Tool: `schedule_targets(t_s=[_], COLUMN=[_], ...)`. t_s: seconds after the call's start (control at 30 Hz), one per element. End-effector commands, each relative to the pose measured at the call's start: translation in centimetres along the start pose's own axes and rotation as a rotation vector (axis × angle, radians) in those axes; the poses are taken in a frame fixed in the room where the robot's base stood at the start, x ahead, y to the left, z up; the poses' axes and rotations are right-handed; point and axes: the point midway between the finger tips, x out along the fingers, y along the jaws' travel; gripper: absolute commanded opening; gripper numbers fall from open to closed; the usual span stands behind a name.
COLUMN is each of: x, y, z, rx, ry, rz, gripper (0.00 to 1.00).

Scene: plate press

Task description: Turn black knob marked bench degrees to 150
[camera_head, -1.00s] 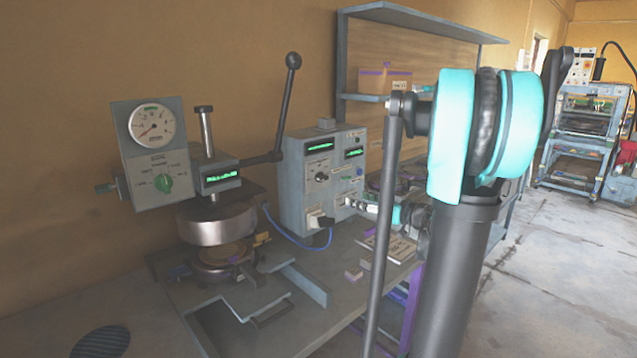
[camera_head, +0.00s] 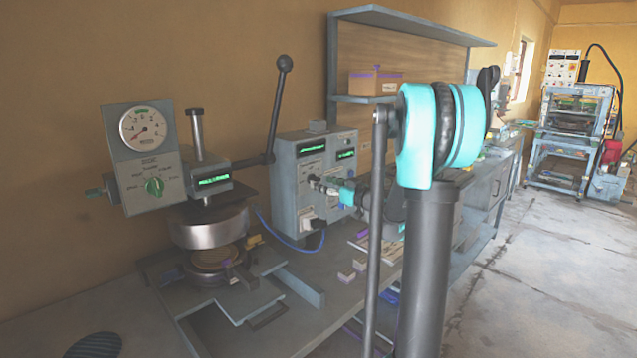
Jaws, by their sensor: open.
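The grey control box (camera_head: 287,190) stands on the bench against the wall, with two green displays on its front. The black knob (camera_head: 312,181) is on the upper left of that front, below the left display. My gripper (camera_head: 323,186) is at the box front, its fingertips at the knob and partly covering it. The jaws are open; their gap is too small to see. I cannot tell whether they touch the knob. The knob's pointer, its label and the display digits are not readable.
The press (camera_head: 207,228) with its long black-balled lever (camera_head: 278,100) stands left of the box. A blue cable (camera_head: 285,242) runs from a plug low on the box. A shelf (camera_head: 410,25) hangs above right.

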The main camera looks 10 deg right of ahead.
Motion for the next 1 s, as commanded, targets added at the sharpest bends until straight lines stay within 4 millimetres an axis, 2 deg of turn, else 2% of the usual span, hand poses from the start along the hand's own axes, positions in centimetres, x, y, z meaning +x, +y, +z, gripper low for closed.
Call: schedule_targets(t_s=[0.1, 0.23, 0.6, 1.0], x=[1.7, 2.8, 3.2, 3.2], y=[-0.1, -0.1, 0.0, 0.0], z=[0.0, 0.0, 0.0, 0.0], rx=[0.0, 0.0, 0.0, 0.0], ry=[0.0, 0.0, 0.0, 0.0], rz=[-0.002, -0.001, 0.0, 0.0], gripper=[0.55, 0.55, 0.55, 0.06])
